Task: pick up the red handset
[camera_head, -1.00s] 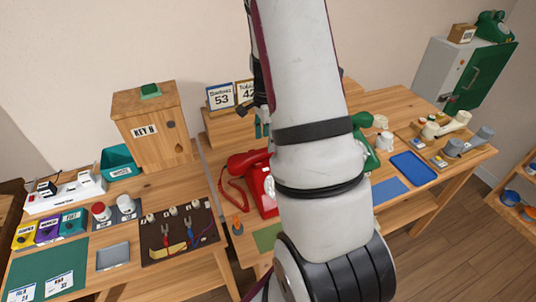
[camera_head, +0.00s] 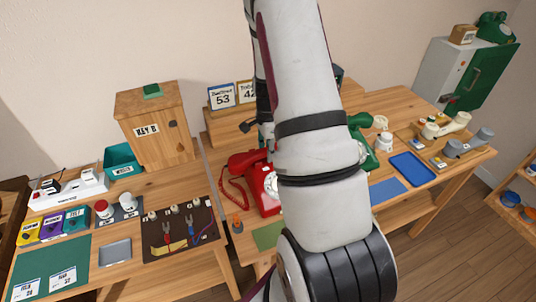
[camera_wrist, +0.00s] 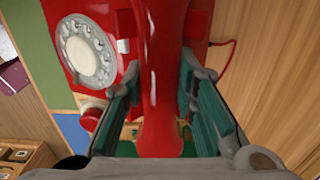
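The red phone (camera_head: 264,183) stands on the right table, partly behind my arm in the head view. Its red handset (camera_head: 245,160) appears to rest across the top. In the wrist view the handset (camera_wrist: 160,95) runs up the middle of the picture, with the white dial (camera_wrist: 86,52) to its left. My gripper (camera_wrist: 162,80) has a teal-padded finger on each side of the handset. The fingers look spread, with a narrow gap at the left pad. Contact on the right side is hard to tell. My arm hides most of the gripper in the head view.
A green phone (camera_head: 362,138) stands to the right of my arm. A wooden key box (camera_head: 152,128) and a tool mat (camera_head: 180,236) are to the left. Number cards (camera_head: 222,97) stand behind. A blue tray (camera_head: 412,168) lies on the right.

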